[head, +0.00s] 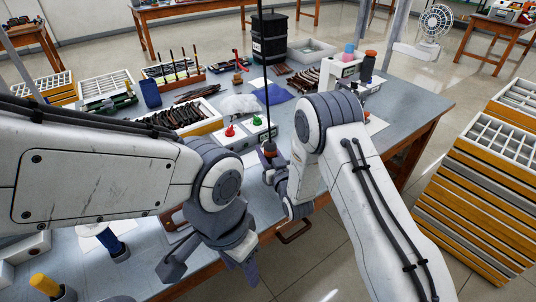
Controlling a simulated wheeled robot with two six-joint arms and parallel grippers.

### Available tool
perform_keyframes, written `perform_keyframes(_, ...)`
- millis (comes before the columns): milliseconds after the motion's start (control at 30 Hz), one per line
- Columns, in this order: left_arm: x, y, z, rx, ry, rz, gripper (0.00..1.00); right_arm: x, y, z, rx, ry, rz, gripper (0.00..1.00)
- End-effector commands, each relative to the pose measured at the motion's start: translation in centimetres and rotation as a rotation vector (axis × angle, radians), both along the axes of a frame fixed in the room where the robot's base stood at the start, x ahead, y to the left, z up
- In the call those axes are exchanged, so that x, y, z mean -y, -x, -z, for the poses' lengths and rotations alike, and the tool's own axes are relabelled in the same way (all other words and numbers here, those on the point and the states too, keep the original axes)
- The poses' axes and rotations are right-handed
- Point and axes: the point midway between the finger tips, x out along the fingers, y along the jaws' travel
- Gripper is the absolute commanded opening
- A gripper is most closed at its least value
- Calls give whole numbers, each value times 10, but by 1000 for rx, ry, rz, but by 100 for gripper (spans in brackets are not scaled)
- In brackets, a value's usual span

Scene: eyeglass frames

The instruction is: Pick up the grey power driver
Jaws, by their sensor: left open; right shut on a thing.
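The power driver (269,148) shows as a small dark and orange top at the end of a black cord that hangs from above, near the table's front edge. My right gripper (270,168) is shut on it, and the fingers hide most of its body. My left gripper (208,270) is lower and to the left, open and empty, over the table's front edge and apart from the driver.
A box with red and green buttons (248,131) stands just behind the driver. Trays of eyeglass parts (190,118), a black bin (269,40) and a blue cloth (273,95) are farther back. Stacked drawers (480,190) stand on the floor at right.

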Motion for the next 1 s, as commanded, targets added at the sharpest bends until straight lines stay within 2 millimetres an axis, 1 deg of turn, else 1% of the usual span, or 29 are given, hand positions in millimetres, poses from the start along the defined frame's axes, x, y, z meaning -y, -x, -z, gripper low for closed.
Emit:
perform_keyframes(167,0,0,2,0,0,0,50,0,-1,-26,7,-3,0,0)
perform_keyframes(200,0,0,2,0,0,0,50,0,0,-34,7,-3,0,0)
perform_keyframes(233,0,0,3,0,0,0,50,3,0,-38,6,-2,2,0)
perform_keyframes(300,0,0,4,0,0,0,50,21,2,-44,4,-1,7,0)
perform_keyframes(367,0,0,5,0,0,0,50,34,4,-52,5,-1,7,0)
perform_keyframes(500,0,0,8,0,0,0,50,64,9,-71,6,-1,7,0)
perform_keyframes(633,0,0,10,0,0,0,50,89,13,-86,6,0,5,0)
perform_keyframes(800,0,0,11,0,0,0,50,108,16,-98,5,-2,2,0)
perform_keyframes(1000,0,0,11,0,0,0,50,116,18,-102,2,-1,0,0)
